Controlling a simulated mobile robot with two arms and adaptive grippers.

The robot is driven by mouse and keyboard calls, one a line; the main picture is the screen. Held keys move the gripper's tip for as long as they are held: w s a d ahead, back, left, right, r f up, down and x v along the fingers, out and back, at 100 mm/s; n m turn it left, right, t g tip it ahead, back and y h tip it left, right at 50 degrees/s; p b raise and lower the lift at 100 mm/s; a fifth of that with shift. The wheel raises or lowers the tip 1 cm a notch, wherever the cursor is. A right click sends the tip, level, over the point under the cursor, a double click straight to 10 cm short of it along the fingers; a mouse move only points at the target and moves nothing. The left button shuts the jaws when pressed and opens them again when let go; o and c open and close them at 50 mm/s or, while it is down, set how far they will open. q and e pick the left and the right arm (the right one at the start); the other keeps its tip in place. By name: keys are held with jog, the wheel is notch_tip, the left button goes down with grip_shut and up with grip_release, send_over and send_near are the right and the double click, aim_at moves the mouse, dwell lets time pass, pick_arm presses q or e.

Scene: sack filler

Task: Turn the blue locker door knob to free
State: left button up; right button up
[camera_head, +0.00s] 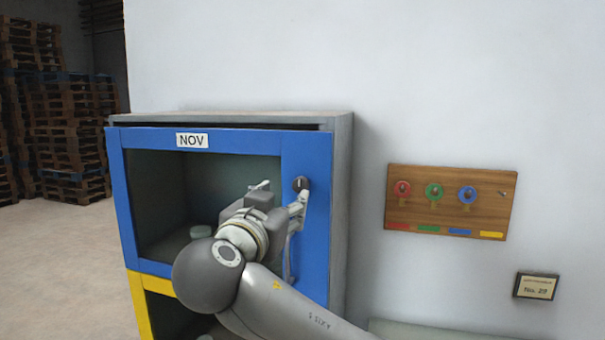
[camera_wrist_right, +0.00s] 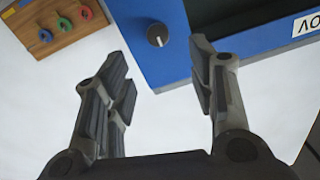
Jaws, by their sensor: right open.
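The blue locker door (camera_head: 318,225) has a window and a "NOV" label (camera_head: 192,140) on its top edge. Its dark round knob (camera_head: 301,184) sits on the blue strip at the right, with a light mark on its face. In the right wrist view the knob (camera_wrist_right: 157,35) shows beyond and between the fingertips. My right gripper (camera_head: 281,192) is in front of the door, just below the knob. It is open and empty, and its fingers (camera_wrist_right: 165,75) appear apart from the knob. My left gripper is out of view.
A vertical handle (camera_head: 290,258) is below the knob, partly behind my right arm. A yellow-framed compartment (camera_head: 140,303) is underneath. A wooden board (camera_head: 450,201) with red, green and blue rings hangs on the wall at right. Pallets (camera_head: 65,135) stand at far left.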

aim_at(299, 186)
jog(key=p+x, duration=0.5)
jog(key=x, duration=0.4)
jog(key=shift+w+d+r, duration=0.1)
jog(key=shift+w+d, duration=0.05)
jog(key=shift+d, duration=0.1)
jog(key=shift+w+d+p, duration=0.2)
jog(key=shift+w+p, duration=0.2)
jog(key=shift+w, duration=0.25)
